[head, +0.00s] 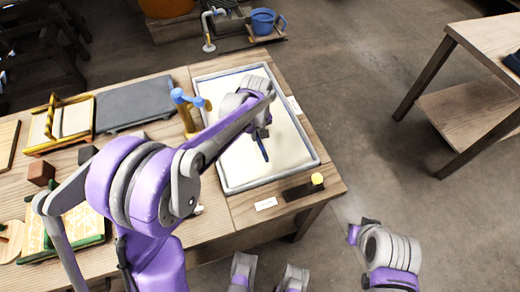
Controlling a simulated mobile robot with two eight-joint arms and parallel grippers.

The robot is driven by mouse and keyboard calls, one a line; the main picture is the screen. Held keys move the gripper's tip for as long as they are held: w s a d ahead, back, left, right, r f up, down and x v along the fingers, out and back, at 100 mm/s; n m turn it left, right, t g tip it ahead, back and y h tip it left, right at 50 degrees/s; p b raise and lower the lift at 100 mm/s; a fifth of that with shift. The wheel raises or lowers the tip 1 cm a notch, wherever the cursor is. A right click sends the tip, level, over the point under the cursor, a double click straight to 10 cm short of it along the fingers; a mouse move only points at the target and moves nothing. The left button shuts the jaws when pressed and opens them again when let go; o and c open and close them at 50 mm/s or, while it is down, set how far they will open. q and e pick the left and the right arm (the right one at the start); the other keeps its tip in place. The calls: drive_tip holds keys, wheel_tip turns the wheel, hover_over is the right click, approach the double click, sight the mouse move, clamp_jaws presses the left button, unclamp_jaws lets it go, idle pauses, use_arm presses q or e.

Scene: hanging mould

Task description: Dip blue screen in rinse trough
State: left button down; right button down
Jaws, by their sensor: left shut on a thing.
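My left gripper (261,132) is over the wide grey-rimmed trough (226,190), which holds a pale cream surface. It is shut on a narrow dark blue piece (262,149), which I take to be the blue screen, seen almost edge-on. The piece points down toward the pale surface; I cannot tell whether it touches it. My left forearm and wrist hide part of the trough and most of the grip.
A dark grey slab (135,103) and a yellow-handled frame (60,122) lie farther left.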

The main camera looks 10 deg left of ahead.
idle(0.3)
use_arm(q)
drive_tip(key=shift+s+d, duration=0.4)
drive_tip(key=shift+s, duration=0.2)
drive_tip(key=shift+s+d, duration=0.35)
drive_tip(key=shift+s, duration=0.25)
drive_tip(key=shift+r, duration=0.1)
drive_tip(key=shift+r+p, duration=2.8)
drive_tip(key=shift+r, duration=1.5)
drive_tip(key=shift+w+r+p, duration=0.1)
drive_tip(key=shift+r+p, duration=0.55)
drive_tip(key=shift+r, duration=0.45)
drive_tip(key=shift+r, duration=0.1)
wheel_tip(320, 180, up, 4)
drive_tip(key=shift+f+p, duration=0.1)
drive_tip(key=shift+p, duration=1)
